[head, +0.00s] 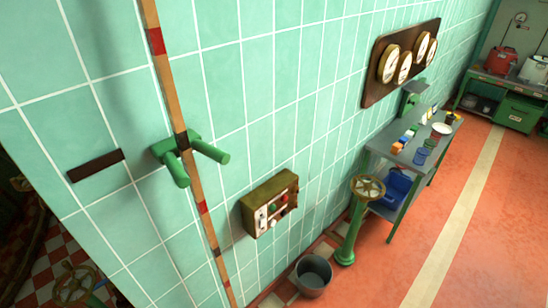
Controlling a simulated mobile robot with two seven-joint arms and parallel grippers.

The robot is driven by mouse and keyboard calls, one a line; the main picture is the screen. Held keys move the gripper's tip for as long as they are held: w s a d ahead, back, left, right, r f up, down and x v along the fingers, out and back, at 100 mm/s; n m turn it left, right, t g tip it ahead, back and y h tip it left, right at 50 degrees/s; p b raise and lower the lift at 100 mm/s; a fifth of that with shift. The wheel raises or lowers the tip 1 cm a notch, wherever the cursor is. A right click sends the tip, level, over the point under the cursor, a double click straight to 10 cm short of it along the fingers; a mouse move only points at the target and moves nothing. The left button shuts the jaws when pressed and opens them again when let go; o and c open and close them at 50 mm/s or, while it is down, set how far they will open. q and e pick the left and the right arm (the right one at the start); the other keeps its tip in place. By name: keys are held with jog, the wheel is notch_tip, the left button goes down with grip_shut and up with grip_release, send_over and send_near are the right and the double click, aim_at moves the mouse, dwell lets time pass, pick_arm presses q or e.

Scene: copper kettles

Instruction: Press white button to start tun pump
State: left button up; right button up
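A brass-coloured control box (287,186) is fixed to the green tiled wall, a little below the middle of the head view. Its face carries small red and green round parts and a pale upright plate (262,218) at its left. A small white round part (273,223), which looks like the white button, sits low on the face. The details are too small to tell whether it is pressed. Neither of my grippers is in view, and nothing touches the box.
A banded wooden rod (156,41) stands at a green two-pegged bracket (210,151) left of the box. Open red floor (385,270) lies at right.

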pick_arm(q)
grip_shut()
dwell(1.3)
